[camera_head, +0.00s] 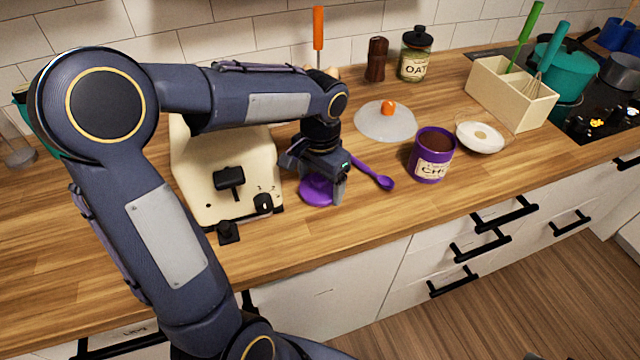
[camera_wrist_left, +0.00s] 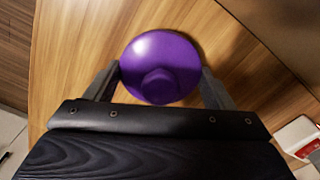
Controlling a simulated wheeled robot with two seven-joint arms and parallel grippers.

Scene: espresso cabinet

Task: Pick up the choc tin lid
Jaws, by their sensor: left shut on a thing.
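The purple choc tin lid (camera_head: 316,188) is at the counter beside the cream machine, partly hidden by my left gripper (camera_head: 325,190). In the left wrist view the round lid (camera_wrist_left: 160,62) with its knob lies between the two fingers of my left gripper (camera_wrist_left: 160,82). The fingers are shut on the lid, one at each side. I cannot tell whether the lid touches the counter. The purple choc tin (camera_head: 431,158) stands open on the counter to the right, with brown contents. My right gripper is not in view.
A purple spoon (camera_head: 374,174) lies just right of the gripper. A cream machine (camera_head: 225,190) stands close on the left. A glass lid with an orange knob (camera_head: 386,122), a white dish (camera_head: 481,138) and a cream utensil box (camera_head: 510,95) are farther right. The front counter strip is clear.

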